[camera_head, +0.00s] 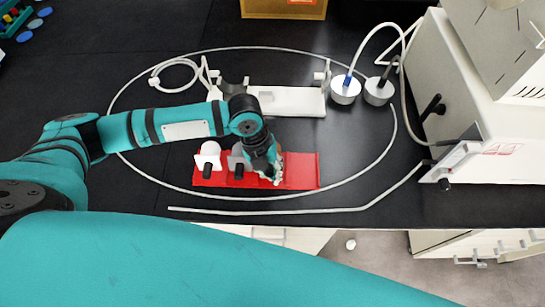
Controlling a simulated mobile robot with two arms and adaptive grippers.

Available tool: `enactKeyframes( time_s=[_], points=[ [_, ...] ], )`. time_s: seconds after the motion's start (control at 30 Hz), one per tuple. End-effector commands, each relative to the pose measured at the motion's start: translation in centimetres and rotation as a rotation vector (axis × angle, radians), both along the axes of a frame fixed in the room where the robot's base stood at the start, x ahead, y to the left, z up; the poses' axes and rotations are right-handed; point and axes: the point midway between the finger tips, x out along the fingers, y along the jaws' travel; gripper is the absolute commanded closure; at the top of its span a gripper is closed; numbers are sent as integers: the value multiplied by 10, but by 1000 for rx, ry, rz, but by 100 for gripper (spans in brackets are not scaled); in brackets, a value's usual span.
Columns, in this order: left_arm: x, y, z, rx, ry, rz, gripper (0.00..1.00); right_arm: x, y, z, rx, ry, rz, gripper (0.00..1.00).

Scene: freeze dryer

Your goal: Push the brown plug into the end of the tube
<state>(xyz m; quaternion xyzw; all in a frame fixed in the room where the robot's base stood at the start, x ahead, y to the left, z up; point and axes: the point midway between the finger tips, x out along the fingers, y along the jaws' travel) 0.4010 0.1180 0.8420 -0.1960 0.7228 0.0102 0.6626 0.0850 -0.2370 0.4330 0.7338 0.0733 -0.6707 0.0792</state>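My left gripper (275,178) points down over the red tray (305,172), at its middle. Its fingers are small and partly hidden by the wrist, so I cannot tell whether they are open or shut. A small tan-brown patch (281,161) shows beside the fingers; it may be the brown plug, mostly hidden. A thin pale tube (275,212) runs from the white machine on the right along the front of the table. Its free end (172,209) lies at the left, apart from the gripper. My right gripper is not in view.
On the tray's left stand white and grey holders with black cylinders (207,170). A white rack (290,101) lies behind the tray. Two silver round vessels (345,90) stand near the white machine (480,120). A pale hose loop (250,48) encircles the tray and rack.

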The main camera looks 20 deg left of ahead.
Motion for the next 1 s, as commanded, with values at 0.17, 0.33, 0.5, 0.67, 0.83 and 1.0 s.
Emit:
enactKeyframes(
  time_s=[0.17,0.33,0.5,0.67,0.83,1.0],
  points=[
    [0,0,0,-1,-1,-1,100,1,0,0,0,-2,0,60],
    [0,0,6,-1,-1,-1,100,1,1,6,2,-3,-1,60],
    [0,0,24,-1,-1,-1,100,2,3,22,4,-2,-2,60],
    [0,0,40,-1,-1,0,100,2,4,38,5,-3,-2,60],
    [0,0,57,-1,-1,0,100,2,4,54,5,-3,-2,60],
    [0,0,62,-1,0,0,100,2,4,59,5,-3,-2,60]
  ],
)
